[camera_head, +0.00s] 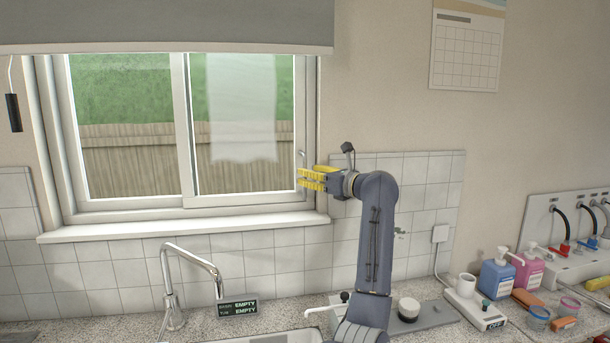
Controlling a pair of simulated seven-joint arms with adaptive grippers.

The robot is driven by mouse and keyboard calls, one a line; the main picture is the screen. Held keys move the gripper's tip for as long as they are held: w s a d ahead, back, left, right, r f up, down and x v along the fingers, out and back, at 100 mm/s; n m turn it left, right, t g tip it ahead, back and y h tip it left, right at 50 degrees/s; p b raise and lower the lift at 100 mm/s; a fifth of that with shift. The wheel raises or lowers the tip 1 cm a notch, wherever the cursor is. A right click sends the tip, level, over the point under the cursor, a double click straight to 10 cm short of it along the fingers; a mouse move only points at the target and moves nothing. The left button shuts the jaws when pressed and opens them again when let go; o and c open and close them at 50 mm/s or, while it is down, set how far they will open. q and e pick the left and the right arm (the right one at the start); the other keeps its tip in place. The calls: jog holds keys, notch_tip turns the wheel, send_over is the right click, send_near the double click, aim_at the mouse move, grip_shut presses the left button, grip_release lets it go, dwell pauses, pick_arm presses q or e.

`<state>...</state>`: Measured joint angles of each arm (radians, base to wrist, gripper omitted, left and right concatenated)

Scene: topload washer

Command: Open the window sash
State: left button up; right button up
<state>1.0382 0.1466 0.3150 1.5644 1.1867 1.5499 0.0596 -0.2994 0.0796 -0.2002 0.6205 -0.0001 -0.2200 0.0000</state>
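The window has two panes in a white frame. The right sash (187,120) stands closed, its left stile overlapping the left pane (125,130) near the middle. A small handle (301,155) sits on its right stile; its lower part is hidden behind my gripper's fingers. My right gripper (299,177) has yellow fingers pointing left, level with the handle's lower end. A narrow gap shows between the fingers. I cannot tell whether they touch the handle. My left gripper is not in view.
A grey blind (165,25) covers the window's top. The sill (185,226) is bare. Below are a tall faucet (168,285) and a small "EMPTY" display (237,308). Bottles, a scale (474,308) and a hose panel (570,235) stand at the right.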

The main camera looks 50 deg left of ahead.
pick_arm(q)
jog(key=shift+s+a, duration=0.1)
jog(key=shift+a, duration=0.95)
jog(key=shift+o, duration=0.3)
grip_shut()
